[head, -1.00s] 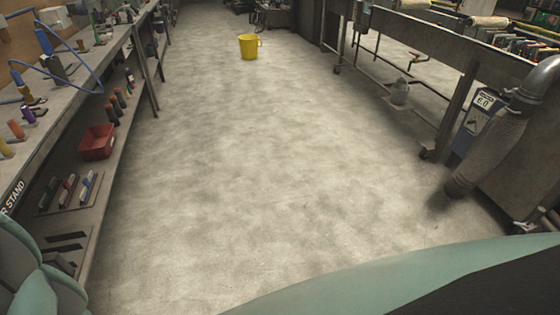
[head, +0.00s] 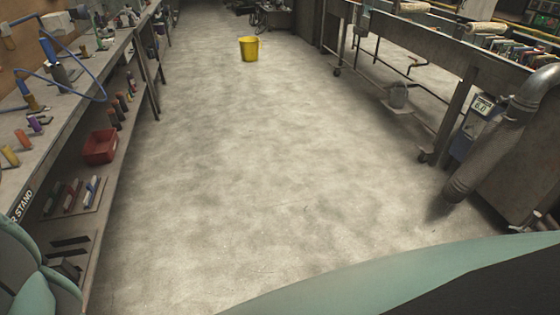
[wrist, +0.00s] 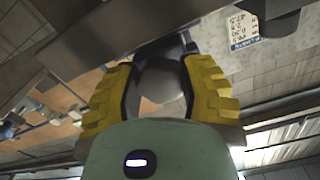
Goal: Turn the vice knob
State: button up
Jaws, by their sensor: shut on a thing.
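In the wrist view my gripper (wrist: 160,90) has two yellow ridged fingers. They are shut on a rounded grey-brown knob (wrist: 161,82), one finger on each side of it. The knob sits against a dark grey bar (wrist: 40,72) that crosses the wrist view, which looks like part of the vice. Most of the vice is hidden or out of frame. The head view shows neither my gripper nor the knob.
In the head view a workbench with shelves (head: 125,52) runs along the left, holding tools and a red bin (head: 100,147). A yellow bucket (head: 249,48) stands on the open floor (head: 260,170). A metal bench (head: 425,55) and a ribbed duct (head: 480,160) stand at the right.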

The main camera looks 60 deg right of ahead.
jog(key=shift+f+m, duration=0.15)
jog(key=shift+m, duration=0.15)
jog(key=o, duration=1.2)
